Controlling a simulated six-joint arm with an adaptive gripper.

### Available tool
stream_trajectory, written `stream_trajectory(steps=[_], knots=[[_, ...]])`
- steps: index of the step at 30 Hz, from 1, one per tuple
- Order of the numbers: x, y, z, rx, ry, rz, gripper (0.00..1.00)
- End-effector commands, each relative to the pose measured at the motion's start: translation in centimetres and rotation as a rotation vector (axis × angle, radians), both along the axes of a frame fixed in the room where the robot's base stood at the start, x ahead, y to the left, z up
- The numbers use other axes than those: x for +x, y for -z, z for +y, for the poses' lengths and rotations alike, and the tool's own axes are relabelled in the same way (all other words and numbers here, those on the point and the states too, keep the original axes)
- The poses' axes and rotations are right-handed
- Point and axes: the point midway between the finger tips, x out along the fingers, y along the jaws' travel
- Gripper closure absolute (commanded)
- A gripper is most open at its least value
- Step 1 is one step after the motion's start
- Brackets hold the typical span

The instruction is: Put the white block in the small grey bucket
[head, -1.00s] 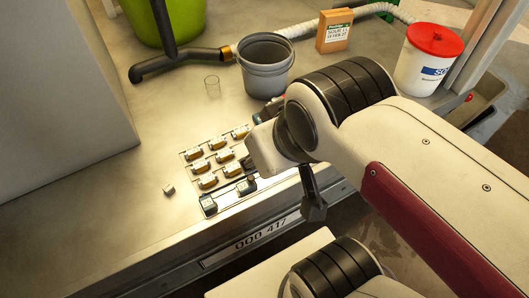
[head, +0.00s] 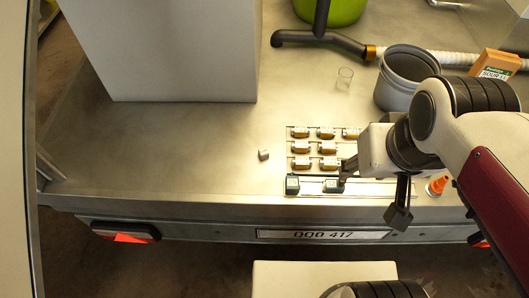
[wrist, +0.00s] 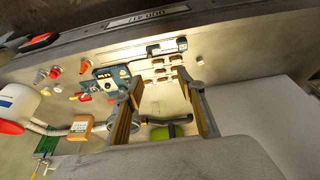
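The white block (head: 263,154) is a small pale cube on the bare metal surface in the head view, left of the tray of small parts. The small grey bucket (head: 392,92) stands upright behind my arm, its right side partly hidden by it. In the head view my gripper (head: 345,172) is over the right part of the tray, well right of the block and in front of the bucket. The wrist view shows my gripper (wrist: 162,90) with its fingers wide apart and nothing between them.
A clear glass (head: 344,79) stands left of the bucket. A black pipe (head: 300,38), a green tub (head: 340,10) and an orange box (head: 492,72) lie farther back. A large pale box (head: 165,50) stands at left. Metal around the block is clear.

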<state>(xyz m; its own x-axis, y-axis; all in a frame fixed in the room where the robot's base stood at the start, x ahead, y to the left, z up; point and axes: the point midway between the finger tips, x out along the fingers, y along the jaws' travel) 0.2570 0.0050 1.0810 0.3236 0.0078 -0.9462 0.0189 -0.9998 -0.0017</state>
Motion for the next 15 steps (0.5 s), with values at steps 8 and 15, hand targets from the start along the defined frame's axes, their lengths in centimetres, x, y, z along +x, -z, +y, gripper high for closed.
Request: stream_trajectory(steps=[8, 15], knots=[[2.1, 1.8, 0.8, 0.015, -0.005, 0.104, 0.61], [4.2, 3.3, 1.6, 0.028, -0.031, 0.180, 0.61]])
